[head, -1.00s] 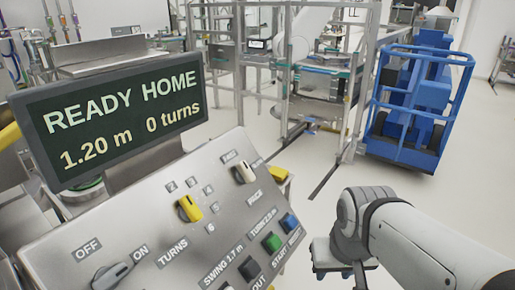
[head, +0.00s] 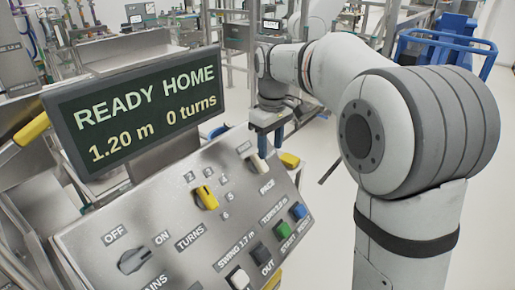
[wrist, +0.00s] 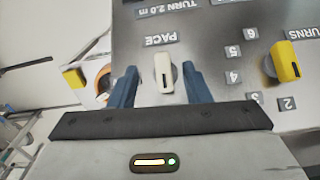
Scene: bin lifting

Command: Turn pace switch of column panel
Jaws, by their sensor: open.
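The pace switch (head: 258,163) is a white knob at the upper right of the sloping metal column panel (head: 150,212). My gripper (head: 267,143) is at the panel's upper right edge. In the wrist view my open gripper (wrist: 158,68) has one blue finger on each side of the knob. Gaps show on both sides, with the right finger closer. The dark slot on the knob points roughly along the fingers. Whether the fingertips reach the panel is hard to tell.
A yellow turns knob (head: 205,197) sits left of the pace switch. A grey OFF/ON switch (head: 134,260) and several coloured buttons (head: 282,230) are lower. The display (head: 140,112) reads READY HOME, 1.20 m, 0 turns. A blue cart (head: 445,45) stands behind.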

